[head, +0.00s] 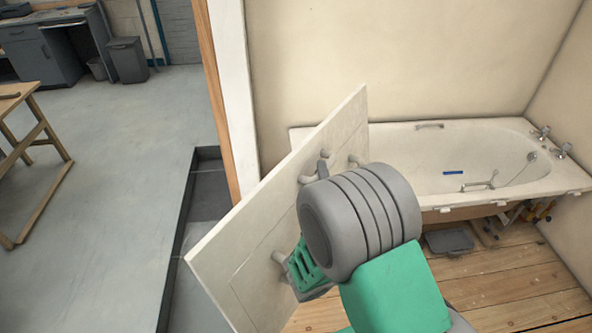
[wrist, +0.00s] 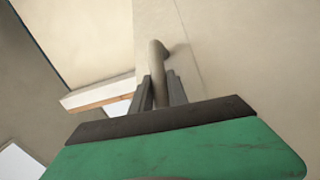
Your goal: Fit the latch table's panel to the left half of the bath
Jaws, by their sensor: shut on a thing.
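The panel (head: 345,125) is a flat cream board with several knob-like handles on its near face. It is held up off the floor, steeply tilted, in front of the bath's left end. My gripper (head: 322,170) is shut on one of the panel's handles; the wrist view shows both fingers on either side of that curved handle (wrist: 158,75). The white bath (head: 440,192) stands against the back wall, its front open beneath the rim, with small white clips (head: 500,203) along the lower edge. The panel and my arm hide part of its left half. I cannot tell the gap between panel and bath.
A wooden post and white wall end (head: 235,90) stand left of the bath, near the panel. A grey tray (head: 449,240) and tools lie under the bath. A wooden trestle (head: 35,150) stands far left.

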